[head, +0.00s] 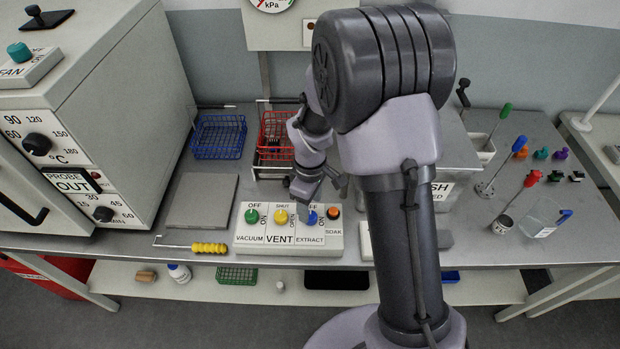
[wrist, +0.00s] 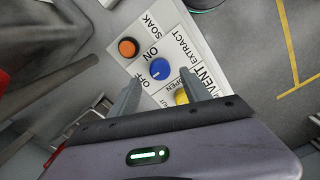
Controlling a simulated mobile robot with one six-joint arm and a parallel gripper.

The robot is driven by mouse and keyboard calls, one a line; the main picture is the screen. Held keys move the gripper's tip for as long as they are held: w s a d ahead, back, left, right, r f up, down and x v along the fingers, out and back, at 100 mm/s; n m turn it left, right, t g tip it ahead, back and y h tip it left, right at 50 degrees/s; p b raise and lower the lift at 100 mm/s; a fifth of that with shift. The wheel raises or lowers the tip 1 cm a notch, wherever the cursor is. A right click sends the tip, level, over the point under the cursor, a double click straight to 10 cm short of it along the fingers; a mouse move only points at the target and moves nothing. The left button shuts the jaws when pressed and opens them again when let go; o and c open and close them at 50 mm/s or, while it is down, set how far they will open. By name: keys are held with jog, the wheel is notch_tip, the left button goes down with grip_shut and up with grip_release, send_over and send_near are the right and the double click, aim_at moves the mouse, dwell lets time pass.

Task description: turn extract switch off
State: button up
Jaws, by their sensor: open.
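The extract switch is a blue knob (head: 312,217) on a pale control panel (head: 270,250), with ON and OFF printed beside it. In the wrist view the blue knob (wrist: 159,68) lies just beyond and between my two fingertips. Its small pale mark is too fine to tell which label it points to. My gripper (head: 322,196) is over the panel and partly covers the knob and its labels in the head view. In the wrist view my gripper (wrist: 157,85) is open, its fingers on either side of the knob's line with nothing held.
A yellow vent knob (head: 281,216) and an orange soak button (head: 333,213) are close on either side. A green vacuum knob (head: 251,216) is further left. A yellow-handled tool (head: 209,248) and a grey plate (head: 201,200) lie left of the panel.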

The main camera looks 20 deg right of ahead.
aim_at(310, 215)
notch_tip(310, 215, up, 13)
jog(key=p, duration=0.3)
jog(key=shift+f, duration=0.15)
jog(key=s+a+r+m+t+y+b, duration=0.1)
jog(key=s+a+r+m+t+b, duration=0.1)
jog(key=s+m+b, duration=0.3)
jog(key=s+a+r+m+t+y+b, duration=0.1)
jog(key=s+a+r+m+t+b, duration=0.1)
jog(key=s+m, duration=0.6)
jog(key=shift+s+r+m+t+b, duration=0.4)
jog(key=shift+s+r+t+b, duration=0.8)
jog(key=shift+s, duration=2.05)
jog(key=shift+r+g+b, duration=0.2)
jog(key=shift+g+b, duration=0.1)
